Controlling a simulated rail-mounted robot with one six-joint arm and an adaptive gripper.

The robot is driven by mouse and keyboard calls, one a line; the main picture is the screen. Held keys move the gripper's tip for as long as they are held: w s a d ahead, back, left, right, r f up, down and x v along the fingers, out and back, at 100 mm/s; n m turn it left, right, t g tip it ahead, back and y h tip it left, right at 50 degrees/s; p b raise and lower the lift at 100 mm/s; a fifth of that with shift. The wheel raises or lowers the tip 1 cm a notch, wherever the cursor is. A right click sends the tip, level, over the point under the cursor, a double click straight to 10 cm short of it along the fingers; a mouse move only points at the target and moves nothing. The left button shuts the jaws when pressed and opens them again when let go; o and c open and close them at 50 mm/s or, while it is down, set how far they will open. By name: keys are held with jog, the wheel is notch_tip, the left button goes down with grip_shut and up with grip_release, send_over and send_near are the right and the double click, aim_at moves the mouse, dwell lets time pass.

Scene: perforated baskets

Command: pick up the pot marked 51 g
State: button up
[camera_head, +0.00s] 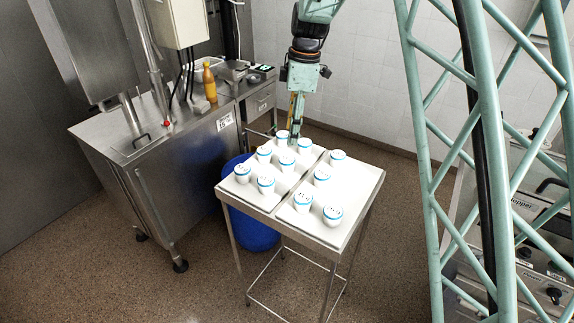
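Several small white pots with blue rims stand upright on two white trays. On the left tray (256,200) are a back pot (282,137), a back right pot (305,147), a middle pot (287,161) and others. On the right tray (352,188) are a far pot (338,159), a middle pot (322,177) and two near ones (303,202) (333,216). Dark marks show on some lids, but they are too small to read, so I cannot tell which is 51 g. My gripper (295,136) points down at the back of the left tray, close to the back pots; its fingers are not clear.
The trays rest on a thin-legged metal stand (272,226). A blue bin (252,228) stands under and behind it. A steel cabinet (195,165) with an orange bottle (209,82) is at left. A green lattice frame (433,160) rises at right.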

aim_at(287, 159)
jog(key=shift+a+f, duration=0.15)
jog(key=shift+f, duration=1.25)
jog(key=shift+a+f, duration=0.2)
jog(key=shift+f, duration=1.2)
jog(key=shift+a+f, duration=0.15)
jog(key=shift+f, duration=1.25)
jog(key=shift+f, duration=0.15)
jog(key=shift+s+a+f, duration=0.1)
jog(key=shift+a+f, duration=0.1)
jog(key=shift+f, duration=1)
jog(key=shift+a+f, duration=0.15)
jog(key=shift+f, duration=1.05)
jog(key=c, duration=0.9)
